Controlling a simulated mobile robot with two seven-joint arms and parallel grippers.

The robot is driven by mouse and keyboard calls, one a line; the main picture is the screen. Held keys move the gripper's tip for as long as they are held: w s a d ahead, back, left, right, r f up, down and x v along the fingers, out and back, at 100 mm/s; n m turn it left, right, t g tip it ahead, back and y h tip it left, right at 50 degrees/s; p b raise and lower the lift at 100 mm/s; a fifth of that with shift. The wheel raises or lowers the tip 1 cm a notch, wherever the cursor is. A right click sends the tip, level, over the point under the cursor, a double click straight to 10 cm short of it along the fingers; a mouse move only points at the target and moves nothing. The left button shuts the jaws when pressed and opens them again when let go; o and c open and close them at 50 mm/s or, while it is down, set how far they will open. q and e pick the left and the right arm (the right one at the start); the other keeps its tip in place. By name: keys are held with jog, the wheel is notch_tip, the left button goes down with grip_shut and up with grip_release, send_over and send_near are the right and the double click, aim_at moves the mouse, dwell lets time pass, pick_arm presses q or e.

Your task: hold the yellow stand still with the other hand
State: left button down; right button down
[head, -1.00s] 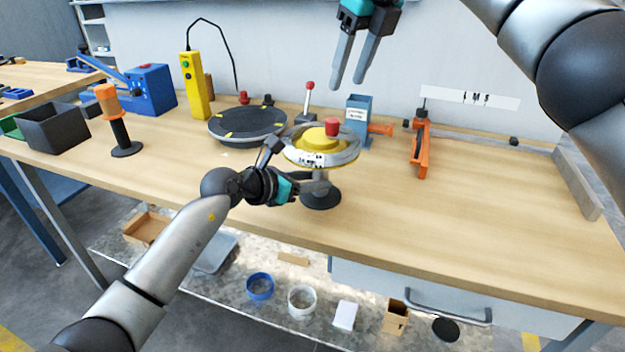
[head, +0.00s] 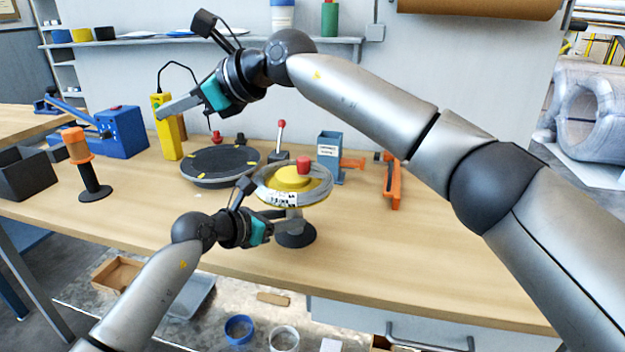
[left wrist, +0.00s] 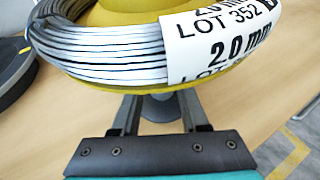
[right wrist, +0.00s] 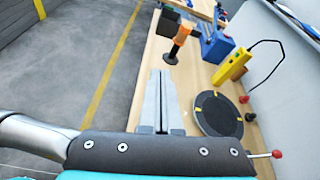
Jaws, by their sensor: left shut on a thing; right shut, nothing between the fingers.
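The yellow stand (head: 293,184) is upright on the bench, with a red knob on top and a dark round base. A coil of grey wire (head: 318,193) with a white label lies around its yellow hub; the label in the left wrist view (left wrist: 222,45) reads "LOT 352" and "2.0 mm". My left gripper (head: 284,222) is shut on the stand's post (left wrist: 160,108), below the coil. My right gripper (head: 160,111) is shut and empty, raised in the air at the left; in the head view its fingertips overlap the yellow control box (head: 168,140).
A black turntable (head: 221,165) with yellow marks lies left of the stand. A red-knobbed lever (head: 281,135), a blue-grey box (head: 329,155) and an orange tool (head: 391,183) stand behind or to the right. An orange-handled tool (head: 85,165) stands at the left. The bench's right front is clear.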

jog(key=s+a+r+m+t+y, duration=0.2)
jog(key=s+r+t+y, duration=0.55)
jog(key=r, duration=0.35)
jog(key=w+d+f+m+t+h, duration=0.2)
jog(key=d+f+m+t+h, duration=0.1)
jog(key=d+m+t+h, duration=0.8)
jog(key=m+g+h, duration=0.7)
jog(key=g+h, duration=0.3)
jog(key=h, duration=0.3)
send_near(312, 193)
jog(key=shift+t, duration=0.25)
jog(key=x, duration=0.3)
jog(key=r+x, duration=0.1)
jog(key=x, duration=0.5)
jog(key=shift+w+d+r, duration=0.1)
jog(key=shift+w+r, duration=0.05)
jog(key=shift+w, duration=0.25)
jog(key=shift+w+d, duration=0.15)
jog(key=shift+w, duration=0.45)
